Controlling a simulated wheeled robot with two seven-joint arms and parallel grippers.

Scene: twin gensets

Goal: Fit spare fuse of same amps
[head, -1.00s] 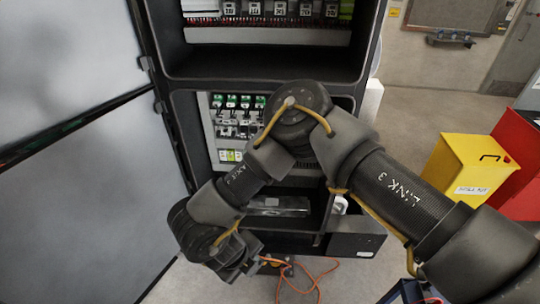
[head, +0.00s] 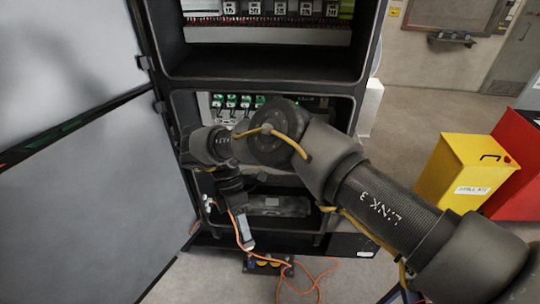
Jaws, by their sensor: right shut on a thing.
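My right arm reaches in front of the middle bay of the open cabinet (head: 365,110). My right gripper (head: 229,203) points down, low at the left of the bay. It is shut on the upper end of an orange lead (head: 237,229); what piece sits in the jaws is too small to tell. A grey piece (head: 248,243) hangs on the lead below. A row of green-topped fuse holders (head: 231,101) shows above the arm; the rest of that panel is mostly hidden. I cannot make out any amp marking. My left gripper is not in view.
A small dark box (head: 268,266) with orange leads lies on the floor before the cabinet. A clear tray (head: 280,206) sits in the lower bay. The open door (head: 75,200) bounds the left. A yellow bin (head: 468,178) and a red one stand right.

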